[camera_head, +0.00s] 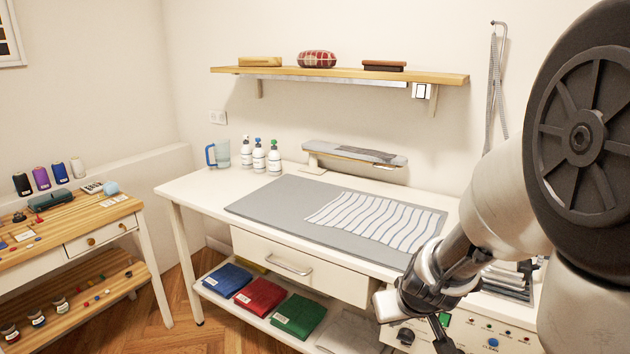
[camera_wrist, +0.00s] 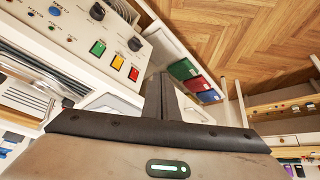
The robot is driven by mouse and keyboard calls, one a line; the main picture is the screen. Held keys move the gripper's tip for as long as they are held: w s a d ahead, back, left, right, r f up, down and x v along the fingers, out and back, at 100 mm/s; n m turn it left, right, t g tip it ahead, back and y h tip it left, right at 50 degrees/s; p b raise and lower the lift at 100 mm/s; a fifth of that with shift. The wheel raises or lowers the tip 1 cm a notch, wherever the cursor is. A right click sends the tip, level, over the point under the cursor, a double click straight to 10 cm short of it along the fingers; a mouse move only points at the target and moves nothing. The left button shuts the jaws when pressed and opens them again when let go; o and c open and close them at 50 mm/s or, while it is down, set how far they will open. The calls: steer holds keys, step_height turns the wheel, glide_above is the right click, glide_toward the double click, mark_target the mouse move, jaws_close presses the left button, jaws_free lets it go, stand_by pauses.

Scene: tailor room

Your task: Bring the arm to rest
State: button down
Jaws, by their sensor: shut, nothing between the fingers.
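My arm (camera_head: 490,205) reaches in from the right of the head view, and its wrist (camera_head: 430,290) hangs in front of the table's near right part, above a control panel. My gripper (camera_wrist: 160,82) shows in the wrist view as dark fingers closed together with nothing between them. The fingers point toward the gap between the control panel (camera_wrist: 75,30) and the lower shelf with folded cloths. My gripper holds nothing and touches nothing that I can make out. In the head view the fingers are hard to tell apart from the wrist.
The white work table (camera_head: 190,187) carries a grey mat (camera_head: 270,200), striped cloth (camera_head: 375,220), spray bottles (camera_head: 259,158), a jug (camera_head: 221,153) and a small ironing board (camera_head: 355,153). Folded cloths (camera_head: 259,297) lie below. A sewing table (camera_head: 70,240) stands left. Floor (camera_head: 180,290) is clear between them.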

steer(key=s+a+r+m, duration=0.2)
steer(key=s+a+r, duration=0.1)
steer(key=s+r, duration=1.4)
step_height(320, 180, up, 15)
steer(key=s+p, duration=0.1)
steer(key=p, duration=1.5)
steer(key=shift+s+r+g, duration=0.15)
steer(key=shift+s+g, duration=0.1)
steer(key=shift+g, duration=0.05)
steer(key=shift+d, duration=0.1)
